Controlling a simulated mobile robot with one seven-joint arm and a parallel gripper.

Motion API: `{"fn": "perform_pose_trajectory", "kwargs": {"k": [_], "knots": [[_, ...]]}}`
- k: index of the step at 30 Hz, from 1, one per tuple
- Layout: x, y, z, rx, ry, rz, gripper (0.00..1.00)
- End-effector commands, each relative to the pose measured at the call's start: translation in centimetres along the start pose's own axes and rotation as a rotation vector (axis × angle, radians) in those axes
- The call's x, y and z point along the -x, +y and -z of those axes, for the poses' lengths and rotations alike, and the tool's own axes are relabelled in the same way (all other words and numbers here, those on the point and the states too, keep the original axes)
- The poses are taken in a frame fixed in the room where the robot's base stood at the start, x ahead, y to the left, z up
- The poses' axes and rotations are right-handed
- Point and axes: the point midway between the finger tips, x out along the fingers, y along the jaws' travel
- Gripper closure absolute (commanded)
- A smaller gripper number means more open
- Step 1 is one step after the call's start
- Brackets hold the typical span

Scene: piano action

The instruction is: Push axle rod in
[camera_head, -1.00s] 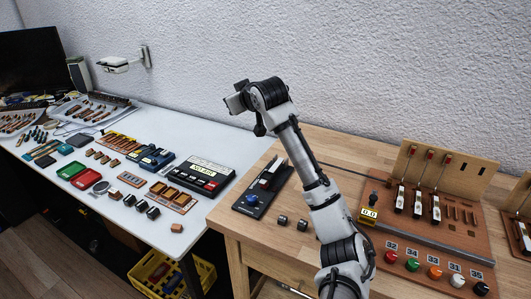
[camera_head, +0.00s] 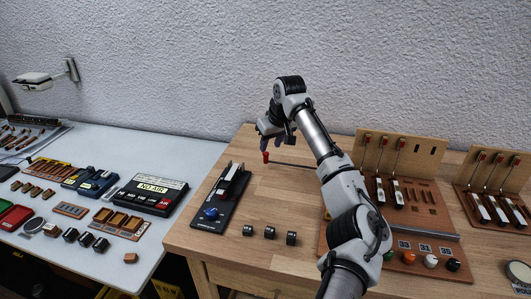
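The axle rod (camera_head: 296,165) is a thin dark rod above the wooden table. It runs right toward the brown piano action board (camera_head: 430,222), and my arm hides its right part. A small red piece (camera_head: 265,157) shows at its left end. My gripper (camera_head: 267,146) points down right at this red piece. Whether the fingers touch it or are closed is too small to tell. The board carries several hammers (camera_head: 382,188) with red tops on an upright wooden back.
A black stand with a blue knob (camera_head: 211,213) and several black cylinders (camera_head: 270,232) are on the table's left part. A second hammer board (camera_head: 490,205) stands at the right. A white table (camera_head: 150,160) with devices and trays adjoins at left.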

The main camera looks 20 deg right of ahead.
Motion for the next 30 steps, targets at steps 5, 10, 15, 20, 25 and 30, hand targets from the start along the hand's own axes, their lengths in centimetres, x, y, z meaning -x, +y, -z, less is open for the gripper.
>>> {"fn": "perform_pose_trajectory", "kwargs": {"k": [5, 10, 15, 20, 25, 30], "knots": [[-3.4, 0.0, 0.0, 0.000, -0.001, 0.001, 0.63], [-5.5, -0.1, 0.1, 0.000, 0.001, 0.001, 0.63], [-6.4, -0.1, 0.1, 0.000, 0.003, 0.000, 0.63], [-6.5, -0.1, 0.1, 0.001, 0.003, 0.000, 0.63], [-6.5, -0.1, 0.1, 0.001, 0.003, 0.000, 0.74], [-6.5, -0.1, 0.1, 0.001, 0.003, 0.000, 0.96]]}}
